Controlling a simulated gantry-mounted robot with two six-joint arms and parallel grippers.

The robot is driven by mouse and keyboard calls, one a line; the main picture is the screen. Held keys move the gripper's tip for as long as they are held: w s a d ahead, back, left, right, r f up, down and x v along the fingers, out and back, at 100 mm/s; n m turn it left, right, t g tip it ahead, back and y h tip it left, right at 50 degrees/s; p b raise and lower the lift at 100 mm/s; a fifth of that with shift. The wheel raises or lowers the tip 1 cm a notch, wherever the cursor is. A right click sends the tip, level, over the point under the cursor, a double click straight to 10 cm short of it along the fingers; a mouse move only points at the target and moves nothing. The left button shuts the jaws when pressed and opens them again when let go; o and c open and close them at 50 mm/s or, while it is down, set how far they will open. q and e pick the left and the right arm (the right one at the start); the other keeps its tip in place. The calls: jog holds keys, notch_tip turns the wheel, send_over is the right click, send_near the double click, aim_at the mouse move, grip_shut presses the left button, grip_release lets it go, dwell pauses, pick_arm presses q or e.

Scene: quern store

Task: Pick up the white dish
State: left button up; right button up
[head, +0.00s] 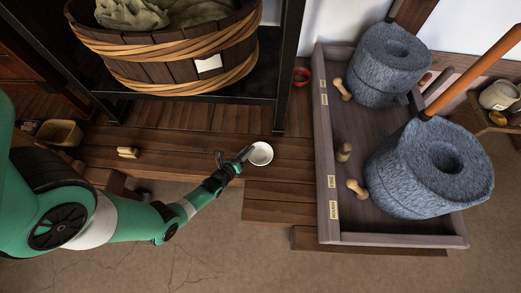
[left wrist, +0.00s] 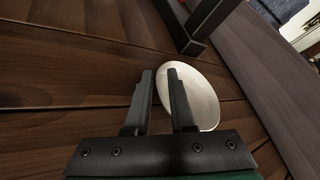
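The white dish (head: 261,154) is a small round bowl sitting upright on the wooden plank floor near the middle of the head view. It also shows in the left wrist view (left wrist: 200,95), mostly right of the fingers. My left gripper (head: 235,157) is open and empty, just left of the dish. In the left wrist view its fingers (left wrist: 157,85) stand apart, and the right finger covers part of the dish's left side. Whether that finger touches the dish I cannot tell. My right gripper is in neither view.
A wooden tray (head: 325,150) with grey stone querns (head: 430,165) stands to the right. A banded wooden tub (head: 165,50) sits behind on a dark frame (head: 286,70). The planks around the dish are clear.

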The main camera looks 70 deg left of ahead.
pick_arm(q)
jog(key=shift+s+d, duration=0.1)
grip_shut()
dwell(1.3)
